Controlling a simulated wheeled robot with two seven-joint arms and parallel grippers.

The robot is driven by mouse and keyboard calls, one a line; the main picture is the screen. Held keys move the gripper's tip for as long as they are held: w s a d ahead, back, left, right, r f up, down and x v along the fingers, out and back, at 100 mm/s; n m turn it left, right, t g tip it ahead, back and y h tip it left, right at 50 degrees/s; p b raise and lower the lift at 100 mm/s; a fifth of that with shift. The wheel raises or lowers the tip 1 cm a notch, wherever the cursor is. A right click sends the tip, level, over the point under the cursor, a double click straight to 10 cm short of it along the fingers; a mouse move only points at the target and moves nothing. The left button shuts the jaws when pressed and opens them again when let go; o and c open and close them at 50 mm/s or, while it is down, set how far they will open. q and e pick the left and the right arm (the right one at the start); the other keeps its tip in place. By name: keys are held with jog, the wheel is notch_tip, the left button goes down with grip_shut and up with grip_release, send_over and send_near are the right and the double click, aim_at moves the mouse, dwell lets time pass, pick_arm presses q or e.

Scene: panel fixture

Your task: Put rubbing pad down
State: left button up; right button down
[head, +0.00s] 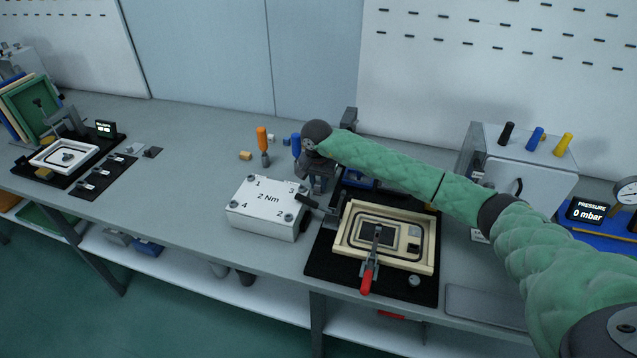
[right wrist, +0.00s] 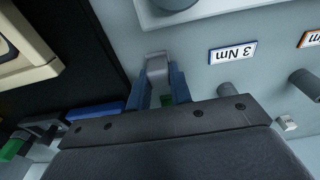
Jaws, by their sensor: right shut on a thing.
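My right gripper (right wrist: 160,84) is shut, and its two blue fingers close on a small pale grey piece (right wrist: 156,66), which I take to be the rubbing pad. A bit of green shows between the fingers. In the head view my right gripper (head: 316,188) points down at the bench, between the white 2 Nm block and the black mat; my own wrist hides its fingertips and the pad. I cannot tell whether the pad touches the bench. My left gripper is not in view.
A cream frame (head: 416,258) with a red-handled clamp (head: 367,279) sits on the black mat (head: 322,262). The white 2 Nm block (head: 262,212) stands left of the gripper. Orange (head: 262,138) and blue (head: 296,143) drivers stand behind.

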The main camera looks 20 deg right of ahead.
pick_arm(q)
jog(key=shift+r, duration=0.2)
pick_arm(e)
jog(key=c, duration=1.3)
grip_release()
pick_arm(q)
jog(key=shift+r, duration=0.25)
pick_arm(e)
jog(key=shift+o, duration=0.2)
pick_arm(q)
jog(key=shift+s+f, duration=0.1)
